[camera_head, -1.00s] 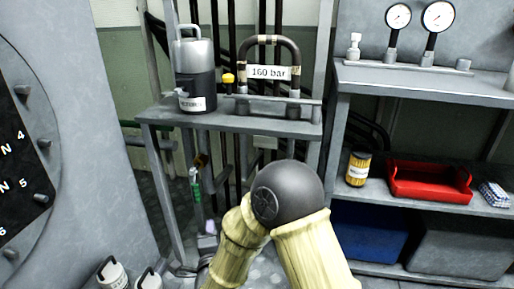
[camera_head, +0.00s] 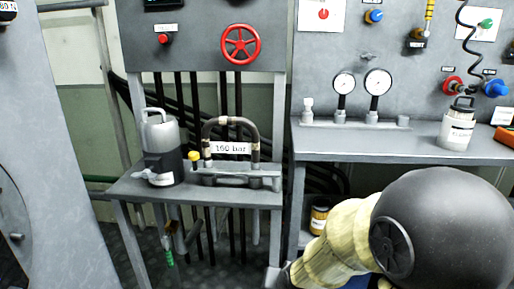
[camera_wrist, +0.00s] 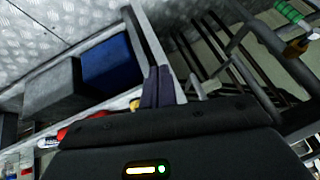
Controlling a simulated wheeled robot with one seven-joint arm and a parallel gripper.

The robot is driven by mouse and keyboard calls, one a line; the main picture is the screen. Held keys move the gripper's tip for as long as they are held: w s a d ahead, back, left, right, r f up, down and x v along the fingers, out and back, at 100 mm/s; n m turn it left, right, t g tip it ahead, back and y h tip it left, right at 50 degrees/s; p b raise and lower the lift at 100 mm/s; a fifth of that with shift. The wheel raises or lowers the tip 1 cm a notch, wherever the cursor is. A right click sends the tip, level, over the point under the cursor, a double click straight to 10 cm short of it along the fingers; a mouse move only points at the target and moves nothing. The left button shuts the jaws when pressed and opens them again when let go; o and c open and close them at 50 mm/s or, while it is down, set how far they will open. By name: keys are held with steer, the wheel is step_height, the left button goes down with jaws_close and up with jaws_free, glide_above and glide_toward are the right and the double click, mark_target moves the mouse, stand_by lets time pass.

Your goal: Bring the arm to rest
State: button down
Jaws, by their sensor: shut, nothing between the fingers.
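My arm, with a dark round joint and cream-coloured sleeves, fills the lower right of the head view, in front of the right bench. The end of my arm runs toward the bottom edge there, and my gripper's fingers cannot be made out. In the wrist view my gripper (camera_wrist: 158,88) shows as two dark fingers side by side, shut and with nothing between them. Behind the fingers is a grey shelf frame.
A small grey bench (camera_head: 225,190) carries a grey-and-black canister (camera_head: 161,150) and a looped hose marked 160 bar (camera_head: 231,148). The right bench (camera_head: 400,141) holds two gauges (camera_head: 377,82) and a white container (camera_head: 457,130). A blue bin (camera_wrist: 110,65) shows in the wrist view.

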steer(key=s+d+r+n+g+h+p, duration=0.2)
steer(key=s+d+r+g+p, duration=0.3)
steer(key=s+d, duration=0.5)
step_height(320, 180, up, 38)
steer(key=t+p, duration=0.1)
steer(key=p, duration=3.5)
steer(key=shift+w+a+f, duration=0.15)
steer(key=shift+w+a, duration=0.05)
steer(key=shift+a, duration=0.1)
steer(key=shift+w, duration=0.15)
